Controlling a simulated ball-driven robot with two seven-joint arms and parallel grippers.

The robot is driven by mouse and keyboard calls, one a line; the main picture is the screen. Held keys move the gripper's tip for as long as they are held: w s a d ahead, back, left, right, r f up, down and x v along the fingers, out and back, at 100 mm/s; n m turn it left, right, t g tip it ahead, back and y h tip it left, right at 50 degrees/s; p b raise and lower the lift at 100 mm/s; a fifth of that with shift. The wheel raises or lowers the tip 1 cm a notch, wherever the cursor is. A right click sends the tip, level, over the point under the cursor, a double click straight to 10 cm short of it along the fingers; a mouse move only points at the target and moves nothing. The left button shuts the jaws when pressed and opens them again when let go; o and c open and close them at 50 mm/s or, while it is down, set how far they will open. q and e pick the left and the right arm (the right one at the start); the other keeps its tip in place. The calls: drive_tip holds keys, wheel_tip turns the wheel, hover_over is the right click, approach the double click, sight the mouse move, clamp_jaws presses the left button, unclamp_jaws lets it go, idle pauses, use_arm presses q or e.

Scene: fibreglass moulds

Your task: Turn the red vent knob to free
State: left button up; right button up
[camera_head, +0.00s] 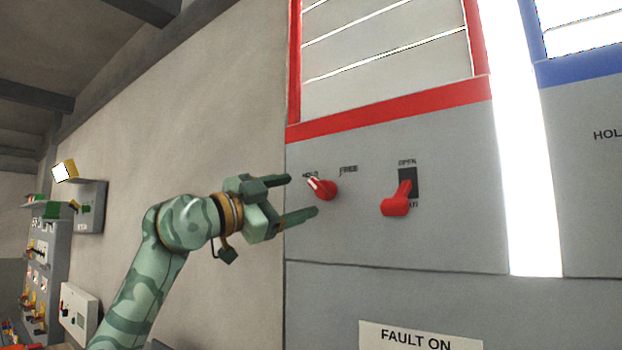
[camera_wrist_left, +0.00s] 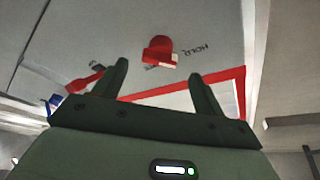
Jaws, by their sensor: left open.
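The red vent knob (camera_head: 323,189) is on the grey panel, between a label on its upper left, partly blocked, and the FREE label (camera_head: 348,169) on its upper right. Its white pointer mark tilts to the upper left, away from FREE. My left gripper (camera_head: 302,195) is open and empty, its fingers pointing at the knob from the left. In the left wrist view, which is turned over, the knob (camera_wrist_left: 160,46) appears just beyond and between the fingertips (camera_wrist_left: 158,70), with the HOLD label (camera_wrist_left: 194,50) beside it. I cannot tell whether the fingers touch it.
A red lever (camera_head: 398,198) stands right of the knob, under an OPEN label, tilted down. A red-framed window (camera_head: 390,112) is above. A FAULT ON sign (camera_head: 420,337) is below. More switch panels (camera_head: 42,270) are at the far left.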

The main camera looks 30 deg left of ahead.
sight(315, 191)
use_arm(q)
drive_tip(key=p+x, duration=0.1)
drive_tip(key=x, duration=0.4)
drive_tip(key=shift+w, duration=0.1)
drive_tip(key=shift+f, duration=0.1)
drive_tip(key=c, duration=1)
drive_tip(key=shift+p, duration=0.3)
